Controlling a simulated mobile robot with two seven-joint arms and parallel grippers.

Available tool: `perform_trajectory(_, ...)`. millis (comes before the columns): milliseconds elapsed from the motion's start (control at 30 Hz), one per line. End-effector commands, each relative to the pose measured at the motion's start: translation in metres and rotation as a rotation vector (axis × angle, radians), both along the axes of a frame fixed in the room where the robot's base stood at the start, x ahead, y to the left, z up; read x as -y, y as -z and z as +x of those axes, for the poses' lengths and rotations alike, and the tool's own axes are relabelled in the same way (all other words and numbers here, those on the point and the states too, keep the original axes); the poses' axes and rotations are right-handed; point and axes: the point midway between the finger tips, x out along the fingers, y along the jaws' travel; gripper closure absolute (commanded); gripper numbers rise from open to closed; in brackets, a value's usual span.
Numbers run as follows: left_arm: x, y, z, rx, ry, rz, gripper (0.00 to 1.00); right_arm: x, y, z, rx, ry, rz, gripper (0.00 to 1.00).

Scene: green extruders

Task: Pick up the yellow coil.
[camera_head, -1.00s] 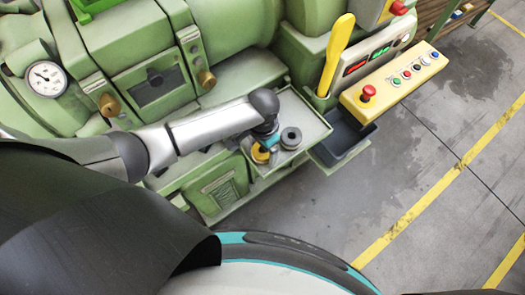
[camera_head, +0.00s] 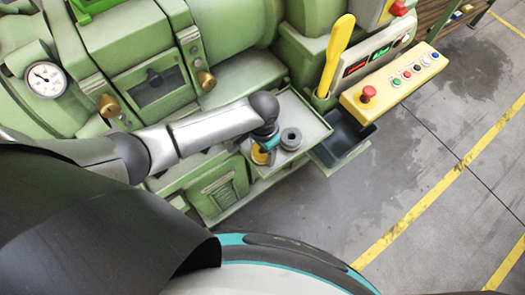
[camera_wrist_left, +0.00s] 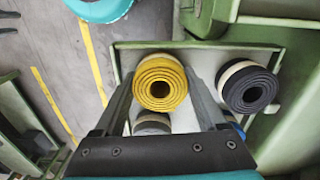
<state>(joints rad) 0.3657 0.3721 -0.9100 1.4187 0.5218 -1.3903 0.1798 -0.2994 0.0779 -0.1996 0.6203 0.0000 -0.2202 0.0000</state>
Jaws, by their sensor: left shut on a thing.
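The yellow coil (camera_wrist_left: 160,82) sits between the two fingers of my left gripper in the left wrist view. The fingers close on it from both sides. In the head view the yellow coil (camera_head: 260,155) shows partly beneath my left gripper (camera_head: 267,143), near the front left edge of the grey tray (camera_head: 308,115). I cannot tell clearly whether it touches the tray. My right gripper is in neither view.
A dark grey coil (camera_head: 291,138) stands on the tray close to the right of my gripper; the wrist view shows a dark coil (camera_wrist_left: 248,87) too. Another grey coil (camera_wrist_left: 152,123) is partly hidden by my gripper. A yellow control box (camera_head: 392,85) stands at right. The tray's back right is clear.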

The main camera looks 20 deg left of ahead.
Motion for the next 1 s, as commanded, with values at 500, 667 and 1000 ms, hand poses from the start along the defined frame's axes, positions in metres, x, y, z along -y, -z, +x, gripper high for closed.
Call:
perform_trajectory(500,0.0,-0.017,0.001,0.003,0.0,-0.002,0.88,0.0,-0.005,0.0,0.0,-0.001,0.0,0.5)
perform_trajectory(667,0.0,-0.047,0.002,0.006,0.0,-0.002,0.88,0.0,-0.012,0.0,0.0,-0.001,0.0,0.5)
perform_trajectory(1000,0.0,-0.145,0.002,0.006,0.001,-0.003,0.88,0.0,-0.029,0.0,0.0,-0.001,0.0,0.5)
